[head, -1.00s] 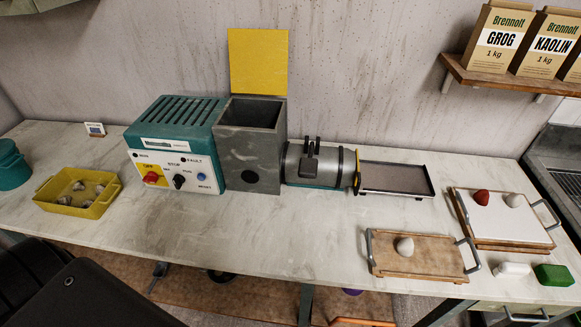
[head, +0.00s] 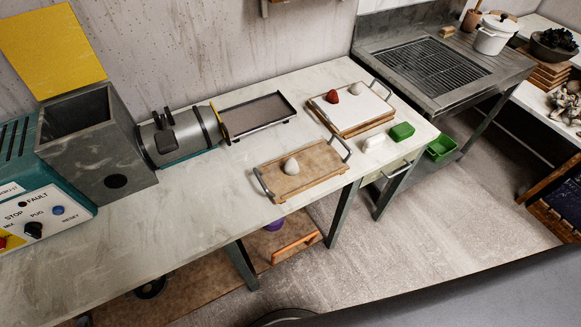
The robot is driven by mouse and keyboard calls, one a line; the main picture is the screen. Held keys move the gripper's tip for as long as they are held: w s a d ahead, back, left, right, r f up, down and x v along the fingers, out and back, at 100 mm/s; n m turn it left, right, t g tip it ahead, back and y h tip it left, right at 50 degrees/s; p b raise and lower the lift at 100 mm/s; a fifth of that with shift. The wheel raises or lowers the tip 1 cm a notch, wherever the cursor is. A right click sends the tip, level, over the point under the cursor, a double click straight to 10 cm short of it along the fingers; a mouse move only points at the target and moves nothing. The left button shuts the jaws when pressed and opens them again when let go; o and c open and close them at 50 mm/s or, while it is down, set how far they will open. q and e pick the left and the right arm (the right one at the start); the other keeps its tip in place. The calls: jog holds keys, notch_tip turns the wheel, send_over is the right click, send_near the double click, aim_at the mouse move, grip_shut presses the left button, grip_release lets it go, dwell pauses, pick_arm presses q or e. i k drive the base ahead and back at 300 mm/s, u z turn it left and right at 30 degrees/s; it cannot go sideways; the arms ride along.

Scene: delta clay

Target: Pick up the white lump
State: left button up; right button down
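A white lump (head: 291,166) sits on a brown wooden board (head: 314,176) with grey handles, near the table's front edge. A second pale lump (head: 356,88) sits beside a red-brown lump (head: 331,96) on a white-topped board (head: 351,112) farther back. A white rounded block (head: 373,143) lies on the table to the right of the brown board. Neither of my grippers shows in the head view.
The worktable (head: 190,215) is clear in front of the machine (head: 100,140). A dark shallow tray (head: 258,114) stands behind the brown board. A green block (head: 401,131) lies near the table's right end.

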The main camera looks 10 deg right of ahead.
aim_at(292, 168)
jog(key=u, duration=2.35)
jog(key=k, duration=1.95)
jog(key=z, duration=2.35)
jog(key=i, duration=0.5)
jog(key=z, duration=0.05)
